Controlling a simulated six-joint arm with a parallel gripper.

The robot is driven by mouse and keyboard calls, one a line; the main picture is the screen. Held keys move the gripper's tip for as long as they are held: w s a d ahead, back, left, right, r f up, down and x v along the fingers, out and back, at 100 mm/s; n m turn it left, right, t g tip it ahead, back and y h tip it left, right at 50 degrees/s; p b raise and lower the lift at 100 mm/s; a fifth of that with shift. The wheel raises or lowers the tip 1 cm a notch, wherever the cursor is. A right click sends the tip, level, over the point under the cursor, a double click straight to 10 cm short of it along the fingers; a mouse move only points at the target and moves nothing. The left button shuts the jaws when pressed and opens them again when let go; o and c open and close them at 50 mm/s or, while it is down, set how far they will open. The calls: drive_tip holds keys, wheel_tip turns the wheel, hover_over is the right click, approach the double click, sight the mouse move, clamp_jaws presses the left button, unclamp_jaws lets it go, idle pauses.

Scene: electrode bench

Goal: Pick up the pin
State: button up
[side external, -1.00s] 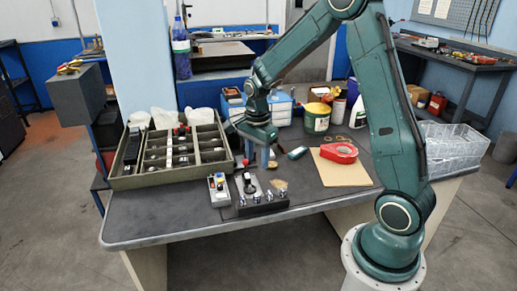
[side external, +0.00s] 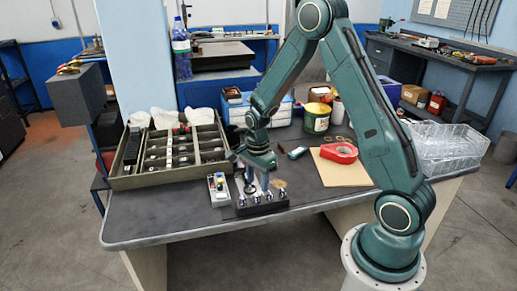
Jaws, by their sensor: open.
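Several small silver-tipped pins (side external: 283,193) stand upright in a row in a dark block (side external: 262,206) near the front edge of the bench. I cannot tell which one is the task's pin. My gripper (side external: 259,187) points down with its fingers open, low over or just behind the middle of the block. I see nothing held between the fingers. The fingers partly hide a dark item behind the block, and I cannot tell whether they touch a pin.
A small grey box with coloured parts (side external: 218,190) stands just left of the block. A compartment tray (side external: 128,183) is at the left. The front left bench top is clear.

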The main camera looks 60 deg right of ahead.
sight(256, 201)
drive_tip(key=shift+f, duration=0.15)
drive_tip(key=shift+f, duration=2.45)
drive_tip(key=shift+c, duration=0.5)
clamp_jaws()
